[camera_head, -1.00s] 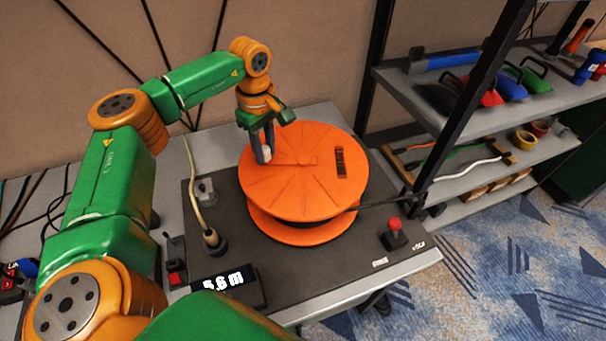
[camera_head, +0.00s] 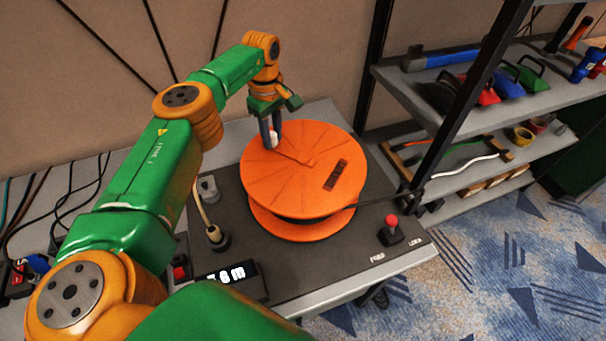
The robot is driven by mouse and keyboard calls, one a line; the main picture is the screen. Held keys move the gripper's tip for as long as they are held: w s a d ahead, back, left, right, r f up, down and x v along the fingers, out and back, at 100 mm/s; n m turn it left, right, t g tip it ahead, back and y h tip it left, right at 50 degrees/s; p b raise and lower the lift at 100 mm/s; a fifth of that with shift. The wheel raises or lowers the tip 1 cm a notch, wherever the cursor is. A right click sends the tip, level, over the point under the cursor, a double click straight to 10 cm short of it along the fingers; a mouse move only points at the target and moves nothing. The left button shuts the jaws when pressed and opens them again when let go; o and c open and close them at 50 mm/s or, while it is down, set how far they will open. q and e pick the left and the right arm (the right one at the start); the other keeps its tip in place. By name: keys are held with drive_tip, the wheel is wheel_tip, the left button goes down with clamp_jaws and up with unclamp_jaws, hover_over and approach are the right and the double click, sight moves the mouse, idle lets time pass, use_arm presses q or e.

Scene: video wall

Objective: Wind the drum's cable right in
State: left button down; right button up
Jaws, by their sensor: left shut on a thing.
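An orange cable drum (camera_head: 304,185) lies flat on a dark panel. A pale knob (camera_head: 273,138) stands at the far-left part of its top disc. My left gripper (camera_head: 271,137) comes down from above, with its dark fingers shut on the knob. A dark cable (camera_head: 376,201) runs from the drum's right side towards the shelf post. A display (camera_head: 228,276) in front shows a length ending in ".6 m"; its first digit is partly hidden by my arm. My right gripper is out of view.
A red-topped lever (camera_head: 391,228) stands at the panel's front right, near two printed labels. A socket with a pale cord (camera_head: 217,238) is left of the drum. A shelf unit (camera_head: 450,108) with tools stands at the right. Loose cables (camera_head: 62,204) lie at the left.

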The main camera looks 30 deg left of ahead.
sight(335, 174)
use_arm(q)
drive_tip(key=shift+d, duration=0.1)
drive_tip(key=shift+d+p, duration=0.55)
drive_tip(key=shift+d, duration=0.1)
drive_tip(key=d+p, duration=0.1)
drive_tip(key=d, duration=0.6)
drive_tip(key=shift+p, duration=0.4)
drive_tip(key=shift+d, duration=0.3)
drive_tip(key=d, duration=0.7)
drive_tip(key=shift+d, duration=0.35)
drive_tip(key=c, duration=0.6)
unclamp_jaws()
drive_tip(key=shift+o, duration=0.2)
wheel_tip(335, 174, up, 7)
drive_tip(key=p, duration=0.5)
